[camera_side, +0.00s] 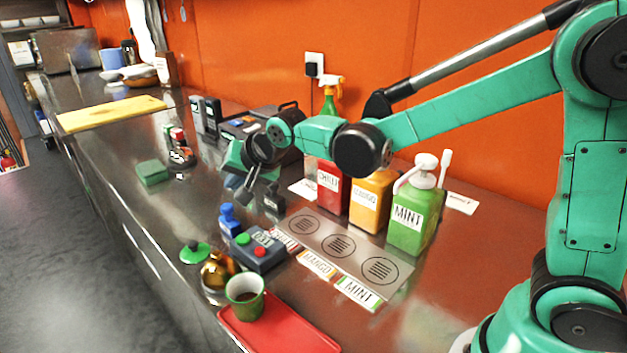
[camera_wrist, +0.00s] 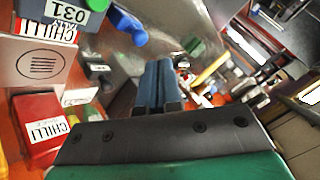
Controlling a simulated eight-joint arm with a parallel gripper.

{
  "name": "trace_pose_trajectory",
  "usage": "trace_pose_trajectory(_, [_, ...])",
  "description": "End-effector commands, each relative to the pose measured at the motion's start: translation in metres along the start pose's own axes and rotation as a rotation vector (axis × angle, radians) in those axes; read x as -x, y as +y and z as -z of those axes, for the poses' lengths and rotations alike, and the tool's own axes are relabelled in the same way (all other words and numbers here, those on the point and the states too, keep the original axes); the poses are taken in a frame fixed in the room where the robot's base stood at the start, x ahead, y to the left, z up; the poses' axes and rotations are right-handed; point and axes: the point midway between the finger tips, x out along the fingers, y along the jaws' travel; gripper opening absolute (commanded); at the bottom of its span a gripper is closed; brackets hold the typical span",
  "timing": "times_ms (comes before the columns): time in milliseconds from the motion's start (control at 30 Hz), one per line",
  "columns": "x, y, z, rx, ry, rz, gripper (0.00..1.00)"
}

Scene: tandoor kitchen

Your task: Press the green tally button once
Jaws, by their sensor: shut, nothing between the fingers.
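The green tally button (camera_side: 243,239) sits on a dark blue-grey box (camera_side: 268,262) in the side view, with a red button (camera_side: 260,252) beside it. My gripper (camera_side: 244,196) is shut and empty, pointing down above the counter, behind the box and apart from it. In the wrist view the two fingers (camera_wrist: 156,88) are together with nothing between them.
A blue bottle (camera_side: 229,220) stands between my gripper and the box. A green-topped item (camera_side: 195,253), a golden round item (camera_side: 217,271) and a green cup (camera_side: 245,297) are near the box. Chilli (camera_side: 333,188), mango (camera_side: 371,200) and mint (camera_side: 411,218) containers stand to the right.

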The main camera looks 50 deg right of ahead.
Motion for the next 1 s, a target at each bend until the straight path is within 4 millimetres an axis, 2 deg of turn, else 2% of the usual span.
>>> trace_pose_trajectory(333, [-0.006, 0.004, -0.004, 0.001, 0.0, 0.0, 0.0])
trace_pose_trajectory(800, [-0.049, 0.036, -0.036, 0.002, 0.0, 0.0, 0.0])
trace_pose_trajectory(1000, [-0.059, 0.043, -0.043, 0.002, 0.0, -0.001, 0.0])
